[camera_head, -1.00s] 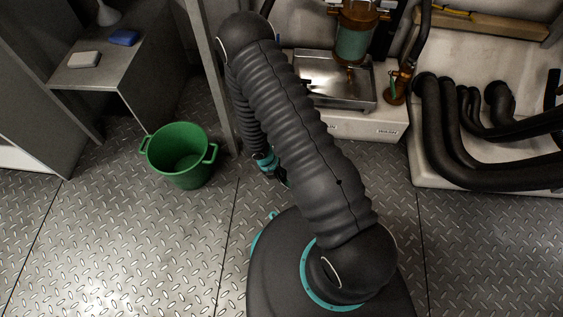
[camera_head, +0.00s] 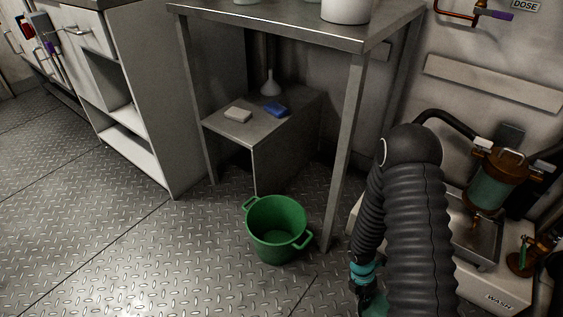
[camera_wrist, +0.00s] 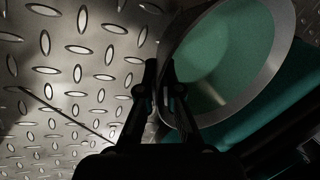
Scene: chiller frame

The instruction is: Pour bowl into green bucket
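The green bucket (camera_head: 277,240) stands upright on the metal floor in the head view, with two side handles. Its visible inside is plain green. In the wrist view, the bowl (camera_wrist: 268,82) shows at upper right as a round vessel with a wide grey rim and green-teal inside. My gripper (camera_wrist: 163,75) has its fingers close together at the bowl's left rim, and appears to pinch it. In the head view my gripper is low behind my arm, right of the bucket, and mostly hidden; the bowl is not clear there.
A metal table (camera_head: 270,25) has a leg just right of the bucket. A lower shelf (camera_head: 222,128) behind the bucket bears a white block, a blue block (camera_head: 275,109) and a funnel (camera_head: 269,83). A wash sink (camera_head: 478,245) is at right. Floor left of the bucket is clear.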

